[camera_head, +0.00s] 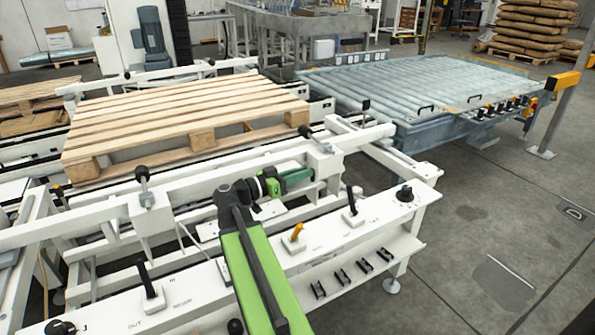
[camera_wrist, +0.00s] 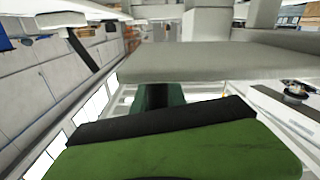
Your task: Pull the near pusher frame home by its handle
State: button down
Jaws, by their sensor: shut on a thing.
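The near pusher frame (camera_head: 95,225) is a long white beam with black-knobbed posts, running across in front of the wooden pallet (camera_head: 185,115). My gripper (camera_head: 296,176), green and black, reaches to the near side of this frame, beside its right-hand block. It is shut on the frame's handle, which the jaws and wrist mostly hide. In the wrist view my green gripper (camera_wrist: 160,97) extends forward under a wide pale grey bar (camera_wrist: 215,62), and its grip is not clearly seen.
A white control ledge (camera_head: 325,235) below my arm carries a black lever (camera_head: 151,281), an orange lever (camera_head: 297,231), another black lever (camera_head: 351,200) and a black knob (camera_head: 404,193). A roller conveyor (camera_head: 420,85) stands behind right. Grey floor (camera_head: 480,220) is open at the right.

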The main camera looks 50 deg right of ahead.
jog(key=shift+s+a+f, duration=0.1)
jog(key=shift+s+f, duration=0.05)
jog(key=shift+s, duration=0.15)
jog(key=c, duration=1.4)
grip_release()
jog(key=v, duration=1.7)
jog(key=shift+w+a, duration=0.2)
jog(key=shift+w, duration=0.05)
